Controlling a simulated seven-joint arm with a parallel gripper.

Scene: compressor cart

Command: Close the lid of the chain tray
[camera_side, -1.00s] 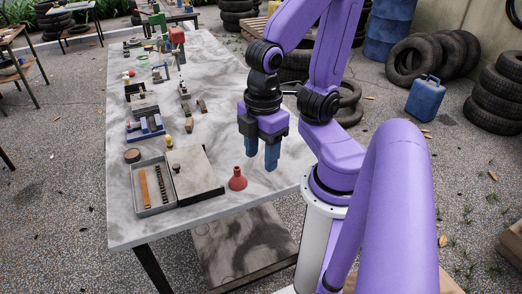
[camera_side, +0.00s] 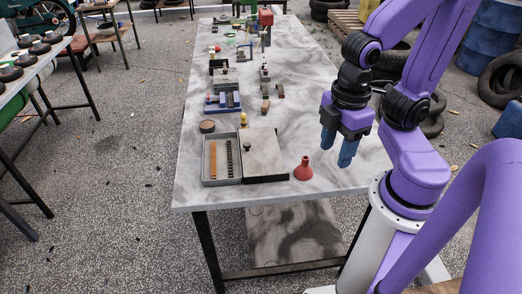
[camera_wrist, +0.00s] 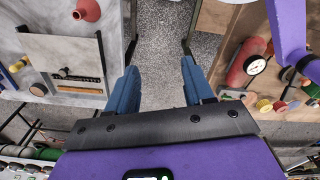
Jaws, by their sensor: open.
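The chain tray (camera_side: 207,180) is a shallow grey box near the front edge of the table in the side view. Its left part is uncovered and shows an orange strip and a dark chain. The flat grey lid (camera_side: 268,160) lies to the right, with a dark knob (camera_side: 248,146) near its left edge. In the wrist view the lid (camera_wrist: 65,52) is at upper left, with the chain (camera_wrist: 80,89) beside it. My gripper (camera_side: 338,146) is open and empty, to the right of the lid and apart from it. Its fingers (camera_wrist: 159,68) also show in the wrist view.
A red funnel (camera_side: 303,170) stands between the lid and my gripper. A round brown-topped container (camera_side: 207,127) and a yellow piece (camera_side: 243,119) sit behind the tray. Several tools and blocks line the table farther back. The marble tabletop (camera_side: 320,100) is mostly clear on the right.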

